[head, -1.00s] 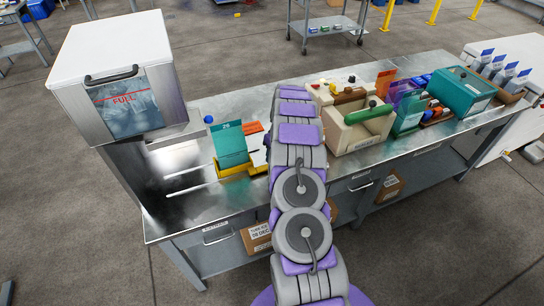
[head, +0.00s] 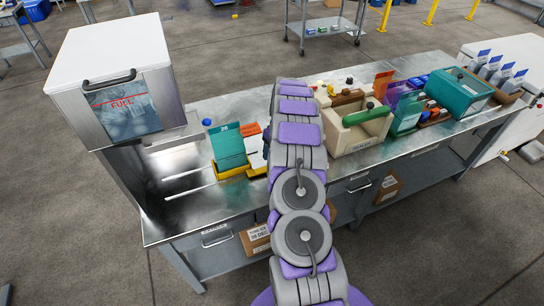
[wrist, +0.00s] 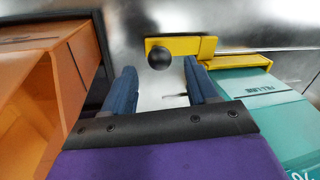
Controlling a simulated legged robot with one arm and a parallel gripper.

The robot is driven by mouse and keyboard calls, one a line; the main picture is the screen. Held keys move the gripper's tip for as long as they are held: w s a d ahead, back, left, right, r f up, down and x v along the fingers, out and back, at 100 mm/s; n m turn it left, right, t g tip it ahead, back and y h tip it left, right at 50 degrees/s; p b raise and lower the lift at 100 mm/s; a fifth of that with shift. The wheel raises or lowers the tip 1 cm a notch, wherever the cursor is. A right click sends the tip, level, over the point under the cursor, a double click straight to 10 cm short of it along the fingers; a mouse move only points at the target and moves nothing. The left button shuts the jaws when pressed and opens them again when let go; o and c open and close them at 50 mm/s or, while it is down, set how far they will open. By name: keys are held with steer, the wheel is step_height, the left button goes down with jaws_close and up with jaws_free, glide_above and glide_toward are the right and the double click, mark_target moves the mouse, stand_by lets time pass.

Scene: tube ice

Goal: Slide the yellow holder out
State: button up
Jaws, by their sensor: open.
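The yellow holder (head: 232,173) sits on the steel bench with a teal card block (head: 229,150) standing in it. In the wrist view, a yellow bar of the holder (wrist: 205,46) lies ahead, with a black ball knob (wrist: 159,58) in front of it. My gripper (wrist: 162,76) is open, its two blue fingers pointing towards the bar. The knob shows between and just beyond the fingertips, and nothing is held. The right fingertip is close to the yellow bar; I cannot tell whether it touches. In the head view my arm hides most of the gripper.
The teal block (wrist: 265,105) stands close on the right in the wrist view, and an orange bin (wrist: 35,85) on the left. A cream box with a green handle (head: 358,130) stands right of my arm. A white-lidded ice bin (head: 110,75) is at the left; bench between is mostly clear.

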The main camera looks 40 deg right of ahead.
step_height(320, 180, up, 14)
steer(key=d+p, duration=0.1)
steer(key=d, duration=0.1)
steer(key=shift+d+f+p, duration=0.25)
steer(key=shift+d+p, duration=0.15)
